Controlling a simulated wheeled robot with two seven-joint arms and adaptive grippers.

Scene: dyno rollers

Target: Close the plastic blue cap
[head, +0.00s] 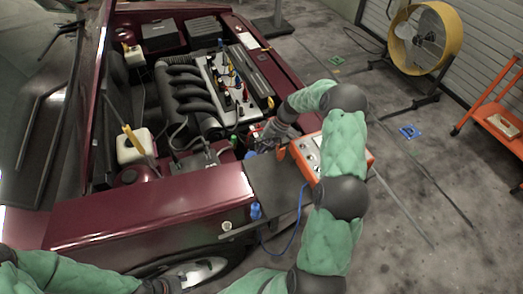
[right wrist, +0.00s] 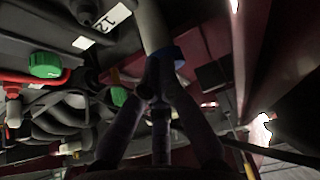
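In the head view a small blue piece (head: 250,155), likely the blue cap, shows in the front right corner of the engine bay, beside a green cap (head: 233,141). My right gripper (head: 265,143) reaches down just right of it. In the right wrist view its fingers (right wrist: 156,78) converge with their tips together, and nothing is visibly held. A blue ring (right wrist: 178,57) shows just beyond the fingertips, at the end of a grey tube. The fingers partly hide it, and contact cannot be told. My left gripper (head: 165,286) is low at the bottom edge, its fingers unclear.
An orange device (head: 306,152) stands at the bay's right edge beside my right arm. A blue item (head: 255,211) sits on the front edge near a blue cable (head: 287,240). Green caps (right wrist: 45,64) and hoses crowd the bay. A yellow fan (head: 430,40) stands at the back right.

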